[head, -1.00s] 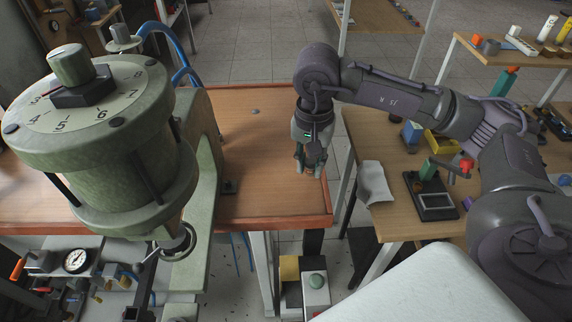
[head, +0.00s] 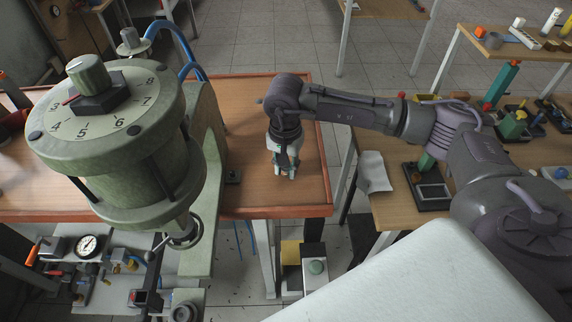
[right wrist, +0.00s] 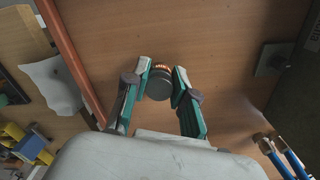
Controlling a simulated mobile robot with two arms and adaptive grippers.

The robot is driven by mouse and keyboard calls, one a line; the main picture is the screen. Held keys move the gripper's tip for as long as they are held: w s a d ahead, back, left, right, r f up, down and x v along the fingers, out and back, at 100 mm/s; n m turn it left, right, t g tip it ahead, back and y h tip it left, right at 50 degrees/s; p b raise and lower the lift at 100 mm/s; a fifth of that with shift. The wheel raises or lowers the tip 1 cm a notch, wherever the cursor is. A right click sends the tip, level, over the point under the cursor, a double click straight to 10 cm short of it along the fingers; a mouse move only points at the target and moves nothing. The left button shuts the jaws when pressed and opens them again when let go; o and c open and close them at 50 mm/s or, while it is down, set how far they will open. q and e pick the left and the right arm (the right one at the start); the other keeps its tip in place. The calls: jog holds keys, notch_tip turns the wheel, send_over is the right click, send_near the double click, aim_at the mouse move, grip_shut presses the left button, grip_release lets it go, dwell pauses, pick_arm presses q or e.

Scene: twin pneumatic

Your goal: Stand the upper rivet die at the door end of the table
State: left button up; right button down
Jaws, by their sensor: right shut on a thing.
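My right gripper (head: 284,174) points down over the brown wooden table (head: 257,190), to the right of the green press. In the right wrist view the gripper (right wrist: 160,76) is shut on a short dark cylinder with a copper-coloured ring, which I take for the upper rivet die (right wrist: 158,88). The die sits between the fingertips, above bare wood; I cannot tell whether it touches the table. In the head view the fingers hide most of it. My left gripper is not in view.
The green press (head: 120,130) with a numbered dial stands at the left. A second table (head: 400,215) at the right, across a gap, carries a grey cloth (head: 374,172) and a dark tray (head: 432,198). The wood around the gripper is clear.

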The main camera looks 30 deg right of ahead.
jog(key=shift+f, duration=0.15)
jog(key=c, duration=0.9)
grip_release()
jog(key=shift+c, duration=0.2)
jog(key=shift+r, duration=0.3)
jog(key=shift+w+r, duration=0.1)
jog(key=shift+r, duration=0.25)
notch_tip(320, 180, up, 10)
jog(key=b, duration=0.2)
jog(key=shift+f+b, duration=0.15)
jog(key=shift+b, duration=0.25)
jog(key=shift+r, duration=0.7)
